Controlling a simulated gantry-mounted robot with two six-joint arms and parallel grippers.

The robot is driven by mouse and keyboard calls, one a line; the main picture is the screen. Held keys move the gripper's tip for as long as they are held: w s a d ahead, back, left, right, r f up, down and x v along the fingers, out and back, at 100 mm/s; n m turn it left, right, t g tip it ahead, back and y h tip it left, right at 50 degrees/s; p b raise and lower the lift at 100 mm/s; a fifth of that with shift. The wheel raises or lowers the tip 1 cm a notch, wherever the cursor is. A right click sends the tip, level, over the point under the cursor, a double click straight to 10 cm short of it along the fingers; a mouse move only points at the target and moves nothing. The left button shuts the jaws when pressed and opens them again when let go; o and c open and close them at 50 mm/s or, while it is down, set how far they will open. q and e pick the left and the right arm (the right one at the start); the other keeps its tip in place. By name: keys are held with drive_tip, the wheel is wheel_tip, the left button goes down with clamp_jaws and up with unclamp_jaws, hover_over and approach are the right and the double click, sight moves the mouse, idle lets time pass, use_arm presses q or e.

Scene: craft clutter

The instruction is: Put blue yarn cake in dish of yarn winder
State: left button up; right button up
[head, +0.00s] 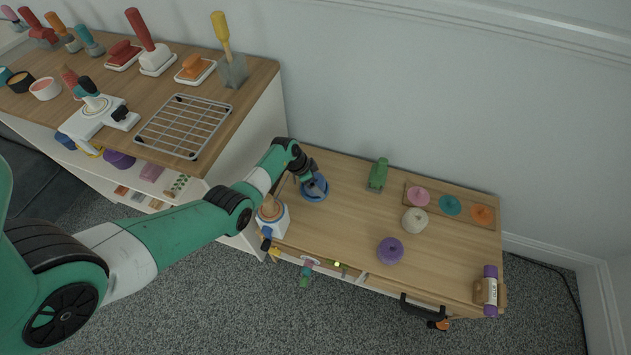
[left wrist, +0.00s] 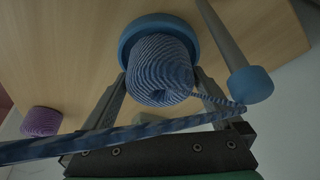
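The blue yarn cake (left wrist: 160,70) is ribbed and stands against a round blue dish (left wrist: 128,38); I cannot tell whether it rests on it. My left gripper (left wrist: 160,78) has one finger on each side of the cake, close to its edges. Contact is not clear. A grey rod with a blue cap (left wrist: 250,85) stands right of the dish, and a blue strand crosses in front of the fingers. In the head view my left gripper (head: 309,180) is above the blue dish (head: 316,195) and hides most of the cake. My right gripper is not in view.
A white stand with a wooden cone (head: 271,212) is just left of the dish. A purple yarn cake (head: 390,250), a white one (head: 414,220) and a green object (head: 378,175) stand to the right. The table's middle is clear.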

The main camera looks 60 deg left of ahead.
use_arm(q)
drive_tip(key=shift+r, duration=0.25)
drive_tip(key=p+v, duration=1)
drive_tip(key=v, duration=0.1)
drive_tip(key=shift+s+r+p, duration=0.2)
drive_tip(key=shift+r+p, duration=0.15)
drive_tip(key=shift+p, duration=0.05)
